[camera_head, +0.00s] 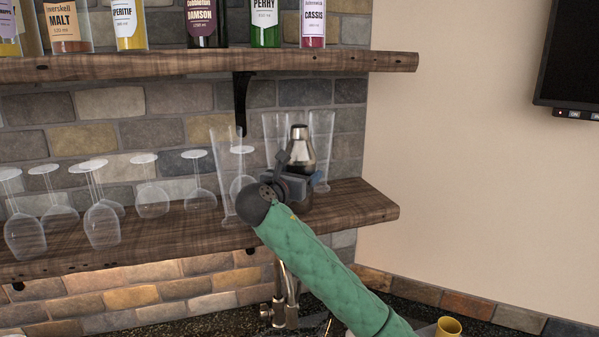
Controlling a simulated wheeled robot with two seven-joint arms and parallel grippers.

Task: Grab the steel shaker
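The steel shaker (301,148) stands upright at the right end of the lower wooden shelf (365,205), with a dark cap on top. Its upper body shows; its lower part is largely hidden behind my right gripper (301,177). My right arm, in a green quilted sleeve, reaches up from the bottom right to the shaker. The gripper is in front of the shaker's lower body, with dark finger parts showing to its left and right. I cannot tell whether the fingers touch or grip it. My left gripper is not in view.
Tall clear glasses (223,165) stand close to the left of the shaker, with more just behind and beside it (322,135). Upside-down stemmed glasses (102,222) fill the left of the shelf. Bottles (265,25) stand on the upper shelf (330,62). A tap (285,305) is below.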

